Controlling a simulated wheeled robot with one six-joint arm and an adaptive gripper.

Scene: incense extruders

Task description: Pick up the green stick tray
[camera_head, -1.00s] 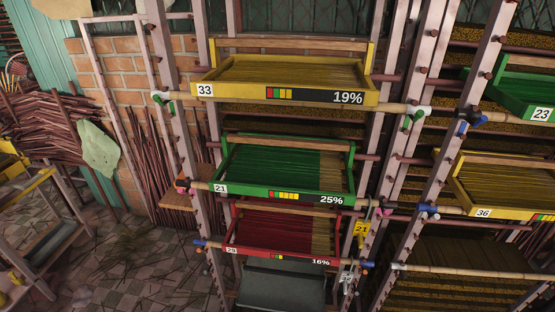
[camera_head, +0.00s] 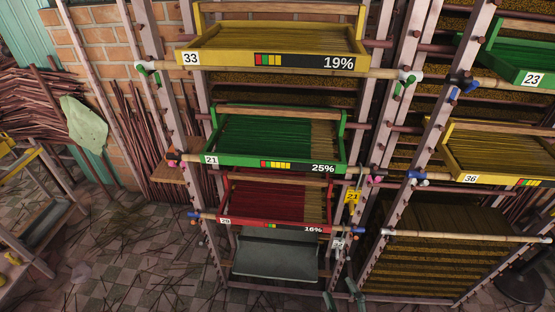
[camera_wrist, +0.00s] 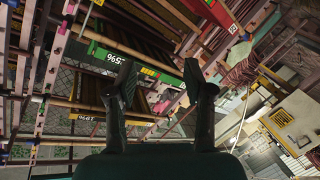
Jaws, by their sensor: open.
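A green stick tray (camera_head: 240,163), labelled 21 and 25%, rests on the middle level of the rack in the head view. It is filled with green sticks, with tan ones at its right end. A second green tray (camera_head: 501,72), labelled 23, shows at the upper right and is cut off by the frame edge.
A yellow tray (camera_head: 222,58), labelled 33, sits above tray 21, and a red tray (camera_head: 262,222) sits below it. Another yellow tray (camera_head: 495,172) is on the right rack. Stick bundles lean at the left. Tiled floor (camera_head: 120,270) is open at the lower left.

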